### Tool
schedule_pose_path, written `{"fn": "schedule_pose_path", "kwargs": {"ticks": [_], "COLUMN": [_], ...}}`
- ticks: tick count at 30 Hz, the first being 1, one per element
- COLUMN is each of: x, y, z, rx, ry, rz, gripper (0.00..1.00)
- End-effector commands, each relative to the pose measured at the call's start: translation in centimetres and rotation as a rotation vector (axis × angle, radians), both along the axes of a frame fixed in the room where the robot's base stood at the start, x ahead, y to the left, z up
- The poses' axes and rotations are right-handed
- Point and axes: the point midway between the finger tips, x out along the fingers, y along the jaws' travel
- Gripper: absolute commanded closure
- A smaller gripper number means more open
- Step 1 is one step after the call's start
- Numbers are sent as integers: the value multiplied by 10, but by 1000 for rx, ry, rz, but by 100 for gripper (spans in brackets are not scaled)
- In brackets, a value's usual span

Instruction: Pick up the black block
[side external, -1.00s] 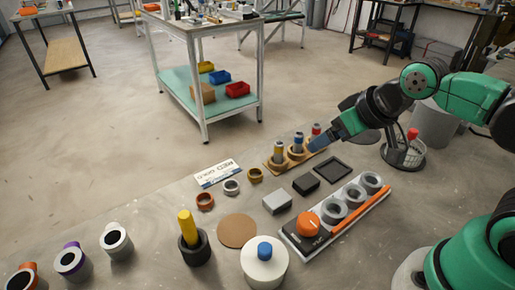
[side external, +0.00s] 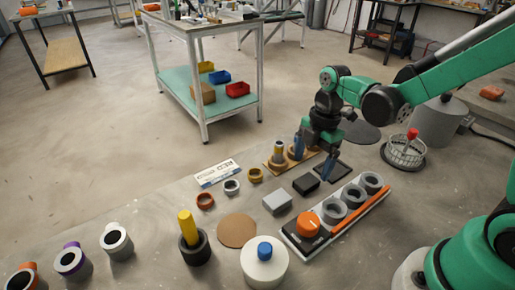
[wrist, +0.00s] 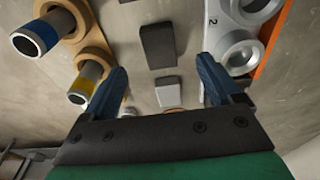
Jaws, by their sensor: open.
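My gripper (side external: 314,162) points down above the table, just behind the block in the side view. It is open and empty. In the wrist view the black block (wrist: 158,45) shows ahead of the gap between the two blue fingers (wrist: 162,72), apart from them. The grey block (wrist: 167,92) shows between the fingers there.
A tray with grey rings and an orange knob (side external: 308,224) stands on the other. A white jar (side external: 264,265) and a black cup with a yellow rod (side external: 188,232) are nearer the camera.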

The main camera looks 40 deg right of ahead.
Motion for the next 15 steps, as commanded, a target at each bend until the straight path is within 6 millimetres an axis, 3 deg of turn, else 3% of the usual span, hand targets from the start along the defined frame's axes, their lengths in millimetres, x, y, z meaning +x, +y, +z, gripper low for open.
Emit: {"fn": "schedule_pose_path", "kwargs": {"ticks": [9, 15], "x": [0, 0], "y": [5, 6], "z": [-36, -46], "rx": [0, 0], "ry": [-2, -3], "rz": [-2, -3], "gripper": [16, 16]}}
